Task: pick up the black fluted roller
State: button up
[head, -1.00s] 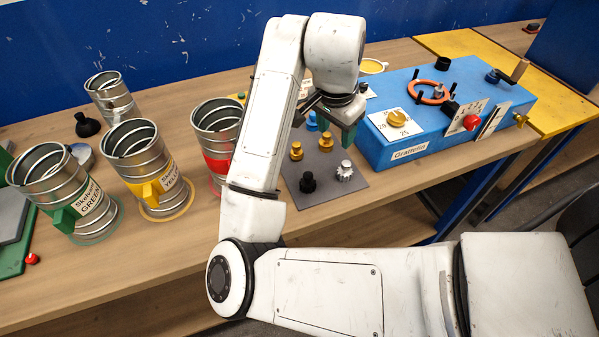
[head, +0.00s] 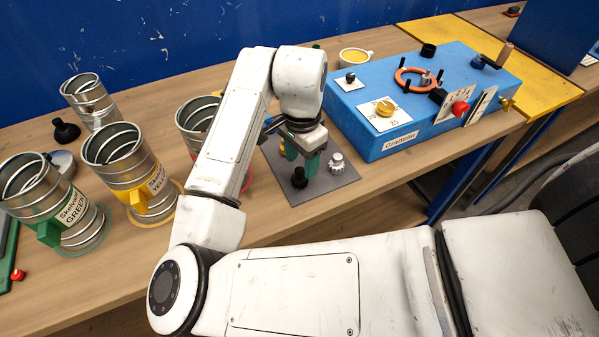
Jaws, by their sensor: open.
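The black fluted roller (head: 299,178) stands on the dark grey mat (head: 325,184). A white fluted roller (head: 336,162) stands to its right on the same mat. My gripper (head: 301,159) is low over the mat with its green fingers pointing down and spread apart. It is just behind and above the black roller in the picture, and I cannot tell whether a finger touches it. The fingers and arm hide most of the rollers at the back of the mat; a bit of yellow shows by the left finger. Nothing is seen held.
A blue box (head: 394,142) with knobs and a red ring stands to the right of the mat. Metal duct cups, one with a yellow label (head: 128,165), stand to the left. Bare wooden table (head: 270,222) lies in front of the mat.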

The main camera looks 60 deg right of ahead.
aim_at(300, 170)
jog(key=shift+w+a+f, duration=0.1)
jog(key=shift+a+f, duration=0.05)
jog(key=shift+f, duration=1.8)
jog(key=shift+c, duration=0.3)
grip_shut()
